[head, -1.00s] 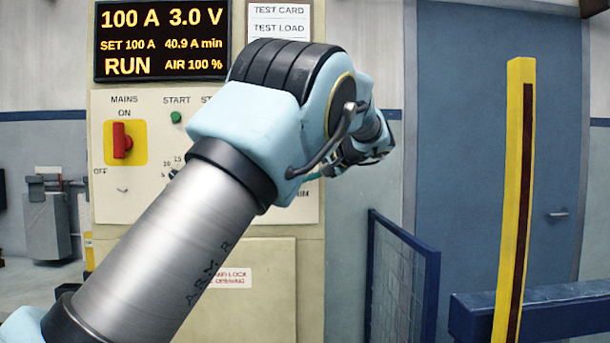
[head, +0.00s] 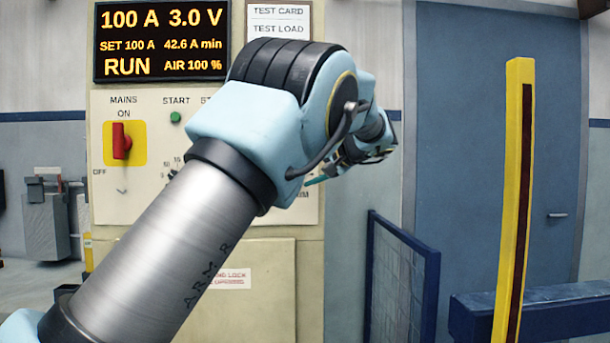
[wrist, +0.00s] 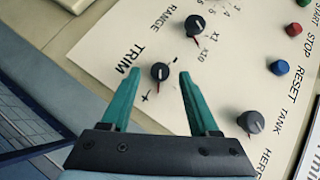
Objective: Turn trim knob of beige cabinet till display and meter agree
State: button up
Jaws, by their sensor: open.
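The beige cabinet (head: 275,265) stands ahead in the head view. Its lit display (head: 161,41) reads 100 A, 3.0 V, SET 100 A, 42.6 A min, RUN, AIR 100 %. In the wrist view the small dark trim knob (wrist: 160,71) sits on the panel, its red pointer mark toward the picture's bottom, with + and - marks beside it. My gripper (wrist: 159,73) is open, its teal fingertips on either side of the knob with gaps showing; I cannot tell their depth from the panel. My arm hides the knob in the head view. I see no meter dial in either view.
Near the trim knob are the range knob (wrist: 195,25), the tank knob (wrist: 251,122) and coloured buttons, including a blue reset button (wrist: 280,67). A red mains switch (head: 121,141) is at the panel's left. A yellow post (head: 514,200) and blue mesh barrier (head: 402,275) stand right.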

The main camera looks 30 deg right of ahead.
jog(key=b+v, duration=0.2)
jog(key=v, duration=0.8)
